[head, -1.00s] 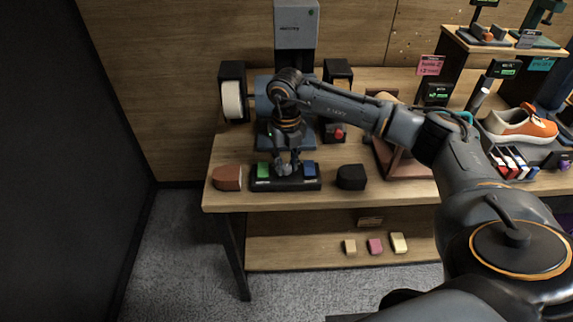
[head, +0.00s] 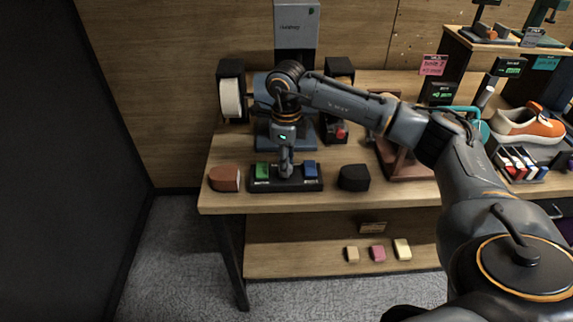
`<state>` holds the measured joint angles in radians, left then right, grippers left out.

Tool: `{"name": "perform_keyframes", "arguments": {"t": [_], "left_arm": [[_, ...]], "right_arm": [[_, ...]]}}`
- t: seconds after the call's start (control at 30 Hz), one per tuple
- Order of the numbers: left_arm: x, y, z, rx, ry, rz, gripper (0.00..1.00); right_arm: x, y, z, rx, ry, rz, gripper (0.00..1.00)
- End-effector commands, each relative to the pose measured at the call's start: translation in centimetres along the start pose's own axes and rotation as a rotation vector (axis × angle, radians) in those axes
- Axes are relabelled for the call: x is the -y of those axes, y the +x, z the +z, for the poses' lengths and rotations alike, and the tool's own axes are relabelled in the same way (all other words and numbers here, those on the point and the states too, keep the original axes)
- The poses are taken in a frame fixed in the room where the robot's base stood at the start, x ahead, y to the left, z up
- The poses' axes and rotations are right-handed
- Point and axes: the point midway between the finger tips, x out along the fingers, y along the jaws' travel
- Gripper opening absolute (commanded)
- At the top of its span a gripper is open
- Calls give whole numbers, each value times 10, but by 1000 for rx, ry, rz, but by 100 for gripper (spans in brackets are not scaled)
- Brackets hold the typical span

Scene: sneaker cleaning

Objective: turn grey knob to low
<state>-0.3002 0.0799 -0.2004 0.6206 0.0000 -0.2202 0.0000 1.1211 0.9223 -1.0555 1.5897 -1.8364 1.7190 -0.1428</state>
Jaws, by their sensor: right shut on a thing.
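A black control box (head: 285,186) stands near the front edge of the wooden table (head: 270,203), with a green block (head: 262,171) on its left and a blue block (head: 310,168) on its right. My right gripper (head: 286,172) points straight down between these blocks. Its fingers are together, shut on the grey knob at the middle of the box. The fingers hide the knob, so I cannot read its setting. My left gripper is not in view.
A brown block (head: 225,178) and a black block (head: 354,177) flank the box. Behind my right gripper stands a machine with a white roller (head: 231,98). An orange and white sneaker (head: 527,125) is at right. Several small blocks lie on the lower shelf (head: 300,258).

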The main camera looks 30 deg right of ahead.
Motion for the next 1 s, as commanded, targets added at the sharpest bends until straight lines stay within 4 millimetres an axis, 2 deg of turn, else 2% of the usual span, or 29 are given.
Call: {"name": "perform_keyframes", "arguments": {"t": [0.33, 0.83, 0.87, 0.97, 1.0], "left_arm": [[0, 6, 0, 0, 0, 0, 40], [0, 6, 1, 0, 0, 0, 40], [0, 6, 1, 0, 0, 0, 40], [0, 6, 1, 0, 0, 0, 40], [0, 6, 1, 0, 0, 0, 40]], "right_arm": [[0, 0, 0, 2, -124, -2, 0], [1, -1, 0, 2, -142, -2, 0], [1, -1, 0, 2, -142, -2, 29], [0, -1, 0, 1, -141, -2, 50], [0, -1, 0, 1, -141, -2, 51]]}}
